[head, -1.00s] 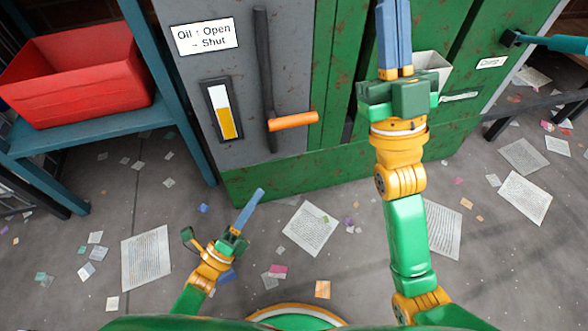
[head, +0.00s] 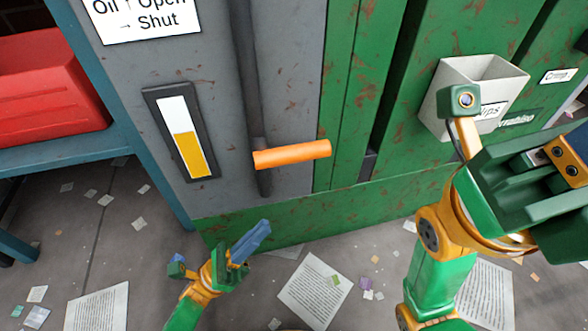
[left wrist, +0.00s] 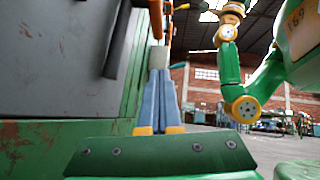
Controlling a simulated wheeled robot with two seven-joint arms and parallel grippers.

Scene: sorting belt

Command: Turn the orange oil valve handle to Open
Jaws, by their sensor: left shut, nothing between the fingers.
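The orange valve handle (head: 291,154) lies roughly level across the dark vertical pipe (head: 247,85), its free end to the right. The white label (head: 140,12) above reads Oil, Open and Shut, partly cut off by the frame. My left gripper (head: 252,242) is below the handle, apart from it, with its blue fingers together and empty, pointing up and right. The same fingers (left wrist: 165,98) show closed in the left wrist view, beside the green cabinet. My right gripper (head: 574,150) is large at the right edge; its fingers are mostly cut off.
A sight gauge (head: 181,133) with yellow fill is left of the pipe. A grey bin (head: 450,95) hangs on the green cabinet (head: 345,100) at right. A red crate (head: 45,95) sits on a blue rack (head: 110,145) at left. Papers litter the floor.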

